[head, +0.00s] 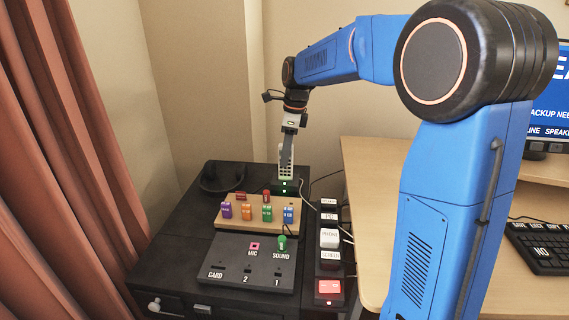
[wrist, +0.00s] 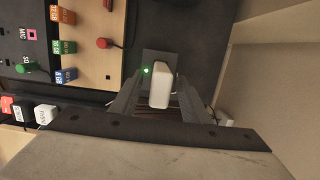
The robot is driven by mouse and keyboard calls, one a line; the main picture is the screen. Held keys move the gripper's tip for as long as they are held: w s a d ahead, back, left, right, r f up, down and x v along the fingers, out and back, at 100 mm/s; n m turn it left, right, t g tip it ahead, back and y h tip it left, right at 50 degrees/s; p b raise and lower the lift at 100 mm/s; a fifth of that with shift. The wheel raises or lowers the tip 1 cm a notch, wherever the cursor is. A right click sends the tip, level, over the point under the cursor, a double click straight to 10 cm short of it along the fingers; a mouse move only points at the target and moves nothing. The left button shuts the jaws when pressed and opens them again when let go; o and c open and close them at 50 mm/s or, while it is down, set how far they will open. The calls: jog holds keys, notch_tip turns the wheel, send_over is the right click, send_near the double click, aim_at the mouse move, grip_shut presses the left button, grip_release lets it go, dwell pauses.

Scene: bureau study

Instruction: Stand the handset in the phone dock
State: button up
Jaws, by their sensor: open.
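The pale handset (head: 285,163) stands upright in the small black phone dock (head: 288,187) at the back of the dark cabinet top. A green light shows on the dock's front. In the wrist view the handset's white top end (wrist: 160,85) lies between my two fingers, and the dock (wrist: 152,60) shows behind it with its green light. My gripper (head: 287,155) points down over the handset and is open around it. The fingers hide part of the handset in the head view. I cannot tell whether the handset is fully seated.
A wooden board (head: 247,216) with several coloured plugs is in front of the dock. A black slotted panel (head: 240,272) lies nearer. A labelled switch strip (head: 329,238) runs along the right. Cables run right of the dock.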

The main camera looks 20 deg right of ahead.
notch_tip(320, 180, up, 12)
jog(key=r, duration=0.1)
send_over(284, 179)
jog(key=d, duration=0.3)
jog(key=shift+w+a+f, duration=0.15)
jog(key=shift+f, duration=0.1)
jog(key=f, duration=0.5)
jog(key=a+f, duration=0.1)
jog(key=f, duration=0.5)
jog(key=w+a+f, duration=0.1)
jog(key=f, duration=0.5)
jog(key=shift+a+f, duration=0.15)
jog(key=shift+a, duration=0.05)
